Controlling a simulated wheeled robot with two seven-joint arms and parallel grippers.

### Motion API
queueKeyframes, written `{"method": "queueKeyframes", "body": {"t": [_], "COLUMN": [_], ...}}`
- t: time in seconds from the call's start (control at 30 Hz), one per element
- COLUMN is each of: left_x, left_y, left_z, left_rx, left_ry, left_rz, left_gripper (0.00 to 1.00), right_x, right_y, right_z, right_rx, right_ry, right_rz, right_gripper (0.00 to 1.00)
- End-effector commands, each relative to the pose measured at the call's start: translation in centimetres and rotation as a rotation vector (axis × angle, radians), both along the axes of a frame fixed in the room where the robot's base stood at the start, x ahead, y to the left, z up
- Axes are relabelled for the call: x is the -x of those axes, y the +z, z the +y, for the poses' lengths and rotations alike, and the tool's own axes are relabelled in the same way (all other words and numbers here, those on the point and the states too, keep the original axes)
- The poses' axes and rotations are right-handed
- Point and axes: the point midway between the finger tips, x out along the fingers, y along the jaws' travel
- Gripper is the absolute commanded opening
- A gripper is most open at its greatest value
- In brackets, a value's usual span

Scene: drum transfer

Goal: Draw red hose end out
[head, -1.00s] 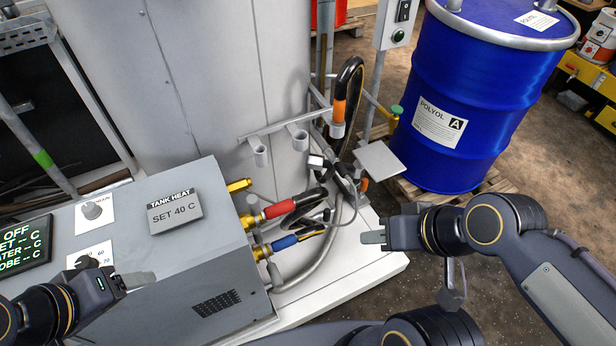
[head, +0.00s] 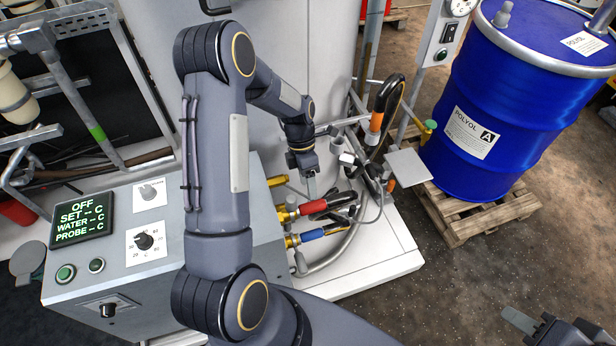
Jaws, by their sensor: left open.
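The red hose end (head: 313,207) lies in the brass port (head: 286,214) on the right side of the grey heater box, its black hose curving off to the right. My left gripper (head: 312,188) is open, pointing down just above the red sleeve. Whether it touches the sleeve I cannot tell. The blue hose end (head: 311,235) sits in the lower brass port, in front of the red one. My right gripper (head: 520,322) is at the bottom right over the floor, partly cut off. Its finger gap is not clear.
The grey heater box (head: 175,275) carries the display and knobs. An orange-collared hose end (head: 376,122) stands in a holder behind. A blue drum (head: 485,110) stands on a wooden pallet (head: 462,222) at right. The white base's front right (head: 385,265) is clear.

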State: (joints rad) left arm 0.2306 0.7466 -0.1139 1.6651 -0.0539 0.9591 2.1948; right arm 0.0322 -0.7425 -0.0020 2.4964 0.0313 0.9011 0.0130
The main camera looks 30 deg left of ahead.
Motion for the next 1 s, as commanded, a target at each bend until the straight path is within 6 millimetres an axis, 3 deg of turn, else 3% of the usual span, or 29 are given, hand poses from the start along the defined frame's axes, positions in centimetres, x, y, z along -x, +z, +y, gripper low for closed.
{"method": "queueKeyframes", "body": {"t": [0.6, 1.0], "left_x": [1.7, 2.2], "left_y": [-6.5, -8.1], "left_z": [-2.0, -2.6], "left_rx": [0.001, 0.001], "left_ry": [-0.002, -0.001], "left_rz": [0.000, -0.001], "left_gripper": [0.59, 0.59], "right_x": [0.0, 0.0], "right_y": [-5.0, -5.9], "right_z": [0.0, 0.0], "right_rx": [0.000, 0.000], "right_ry": [0.000, 0.000], "right_rz": [0.000, 0.000], "right_gripper": [0.36, 0.36]}}
